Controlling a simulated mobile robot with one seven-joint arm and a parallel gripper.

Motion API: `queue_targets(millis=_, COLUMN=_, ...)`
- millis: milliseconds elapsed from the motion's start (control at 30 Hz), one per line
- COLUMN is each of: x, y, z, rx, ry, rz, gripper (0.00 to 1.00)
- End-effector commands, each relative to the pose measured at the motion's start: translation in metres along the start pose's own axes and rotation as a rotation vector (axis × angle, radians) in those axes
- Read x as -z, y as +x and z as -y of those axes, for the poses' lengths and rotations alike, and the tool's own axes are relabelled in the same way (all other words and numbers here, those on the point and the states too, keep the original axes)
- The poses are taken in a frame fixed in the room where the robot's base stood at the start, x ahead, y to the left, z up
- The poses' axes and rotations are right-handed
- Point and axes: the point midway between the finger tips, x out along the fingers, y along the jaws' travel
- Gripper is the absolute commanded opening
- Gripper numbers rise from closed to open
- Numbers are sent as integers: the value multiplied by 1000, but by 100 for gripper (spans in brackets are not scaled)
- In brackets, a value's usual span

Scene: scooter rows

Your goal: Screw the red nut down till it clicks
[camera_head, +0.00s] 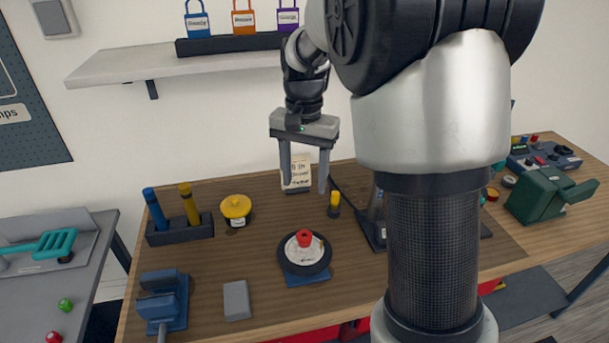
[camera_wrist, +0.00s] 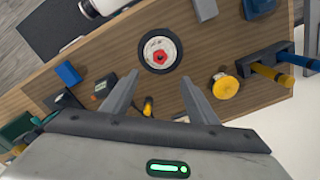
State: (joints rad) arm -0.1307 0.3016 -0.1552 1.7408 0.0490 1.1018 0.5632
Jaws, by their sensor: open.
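The red nut (camera_head: 304,237) sits at the centre of a small black-tyred wheel with a pale hub (camera_head: 293,258), which lies flat on a blue base (camera_head: 308,280) on the wooden bench. In the wrist view the red nut (camera_wrist: 159,56) shows in the middle of the wheel (camera_wrist: 147,46), ahead of the fingers. My gripper (camera_head: 304,188) is open and empty, fingers pointing down, raised above the bench and apart from the nut. Its two fingers also show in the wrist view (camera_wrist: 158,88). Whether the nut is seated cannot be told.
A yellow-topped jar (camera_head: 236,207) and a rack holding blue and yellow tools (camera_head: 180,230) stand left of the wheel. A blue vise (camera_head: 162,298) and grey block (camera_head: 236,300) lie in front. A note card (camera_head: 296,176) and small yellow-topped item (camera_head: 334,203) stand behind. A shelf (camera_head: 170,62) hangs above.

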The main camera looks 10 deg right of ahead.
Motion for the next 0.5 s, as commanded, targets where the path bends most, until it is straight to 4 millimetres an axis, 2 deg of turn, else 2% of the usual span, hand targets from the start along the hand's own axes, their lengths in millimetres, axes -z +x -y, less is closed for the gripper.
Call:
queue_targets(millis=333, x=1, y=3, z=0, rx=1, ry=-53, rz=0, gripper=54)
queue_targets(millis=500, x=2, y=13, z=0, rx=7, ry=-338, rz=1, gripper=54)
